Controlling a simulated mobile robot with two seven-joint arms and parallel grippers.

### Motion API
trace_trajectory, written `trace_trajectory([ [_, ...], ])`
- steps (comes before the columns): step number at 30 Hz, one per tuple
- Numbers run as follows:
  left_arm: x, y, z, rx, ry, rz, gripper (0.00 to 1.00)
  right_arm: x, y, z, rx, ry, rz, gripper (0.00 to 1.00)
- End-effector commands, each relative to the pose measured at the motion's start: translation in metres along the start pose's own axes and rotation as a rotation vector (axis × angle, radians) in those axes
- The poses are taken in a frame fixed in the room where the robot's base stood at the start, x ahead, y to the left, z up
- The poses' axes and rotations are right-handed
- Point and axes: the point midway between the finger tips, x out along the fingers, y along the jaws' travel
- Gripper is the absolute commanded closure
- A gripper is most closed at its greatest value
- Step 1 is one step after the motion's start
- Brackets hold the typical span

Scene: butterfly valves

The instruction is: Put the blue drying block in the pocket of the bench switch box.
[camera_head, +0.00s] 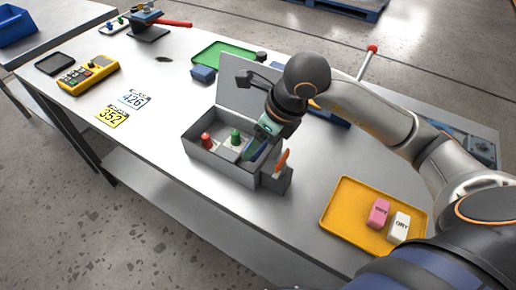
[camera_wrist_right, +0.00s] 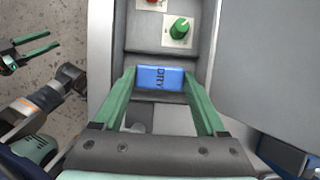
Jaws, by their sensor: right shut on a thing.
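The grey bench switch box (camera_head: 205,160) stands open on the bench, its lid (camera_head: 240,100) raised at the back. It holds a red knob (camera_head: 207,141) and a green knob (camera_head: 235,135). My right gripper (camera_head: 256,149) reaches down into the box's right part. In the right wrist view its green fingers are shut on the blue drying block (camera_wrist_right: 160,78), marked DRY, beside the green knob (camera_wrist_right: 180,28). The fingers largely hide the block in the head view, and I cannot tell how deep it sits. My left gripper (camera_wrist_right: 30,53) shows open and empty in the wrist view.
A yellow tray (camera_head: 335,222) at the right holds a pink block (camera_head: 379,212) and a white DRY block (camera_head: 399,227). An orange lever (camera_head: 282,160) stands at the box's right side. A yellow meter (camera_head: 88,76) and a green tray (camera_head: 226,53) lie further back.

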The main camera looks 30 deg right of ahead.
Motion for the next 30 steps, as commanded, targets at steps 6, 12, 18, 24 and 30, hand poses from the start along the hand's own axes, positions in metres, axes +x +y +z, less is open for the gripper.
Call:
trace_trajectory([
  [6,0.001,-0.001,-0.005,0.001,0.009,0.0,0.5,0.028,-0.001,-0.011,0.001,0.003,0.001,0.8],
  [12,0.001,-0.001,-0.005,0.001,0.01,-0.001,0.5,0.031,-0.001,-0.011,0.0,0.001,0.0,0.8],
  [18,0.004,-0.001,-0.001,0.001,0.009,-0.001,0.5,0.035,-0.001,-0.013,0.0,0.001,0.0,0.8],
  [24,0.003,-0.001,-0.002,0.001,0.005,0.0,0.5,0.033,-0.001,-0.012,0.0,0.001,0.0,0.07],
  [30,0.002,0.0,0.0,0.0,0.002,0.0,0.5,0.033,-0.001,-0.012,0.0,0.001,0.0,0.0],
])
